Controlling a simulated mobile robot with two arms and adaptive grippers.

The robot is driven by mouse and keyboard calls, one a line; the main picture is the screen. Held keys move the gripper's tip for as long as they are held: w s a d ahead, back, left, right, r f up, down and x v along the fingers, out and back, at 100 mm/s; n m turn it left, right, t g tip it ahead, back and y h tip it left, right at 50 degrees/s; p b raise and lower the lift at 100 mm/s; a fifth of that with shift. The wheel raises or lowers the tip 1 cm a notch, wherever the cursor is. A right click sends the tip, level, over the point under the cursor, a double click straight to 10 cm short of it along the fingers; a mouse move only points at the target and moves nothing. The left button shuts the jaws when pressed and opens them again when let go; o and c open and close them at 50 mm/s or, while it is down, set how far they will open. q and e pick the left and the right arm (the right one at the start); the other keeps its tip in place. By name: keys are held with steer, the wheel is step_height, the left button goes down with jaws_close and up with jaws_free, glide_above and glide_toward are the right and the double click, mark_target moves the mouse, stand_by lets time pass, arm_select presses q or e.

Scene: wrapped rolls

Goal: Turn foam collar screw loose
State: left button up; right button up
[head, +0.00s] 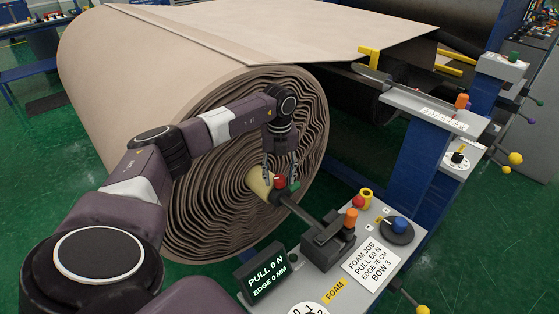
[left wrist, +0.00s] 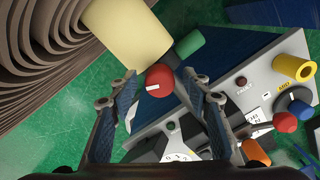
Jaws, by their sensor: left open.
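The foam collar (head: 260,185) is a pale yellow cylinder at the core of the big beige roll (head: 110,75); it also shows in the left wrist view (left wrist: 125,30). A red screw knob with a white mark (head: 280,182) sits beside the collar, and in the left wrist view the knob (left wrist: 160,82) appears between my fingers. A green end piece (left wrist: 189,44) is next to the collar. My left gripper (head: 280,172) is open, pointing down, with one finger on each side of the red knob. Contact cannot be told. My right gripper is not in view.
A shaft runs from the core to a dark bracket (head: 328,240) on the grey panel. The panel has an orange knob (head: 351,216), a yellow ring (head: 366,195), a blue knob (head: 400,224) and a display (head: 266,276) reading PULL 0 N. A blue frame stands right.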

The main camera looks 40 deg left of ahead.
mark_target(279, 178)
arm_select(q)
step_height(279, 178, up, 12)
stand_by(0.5)
steer(key=shift+f, duration=0.1)
stand_by(0.5)
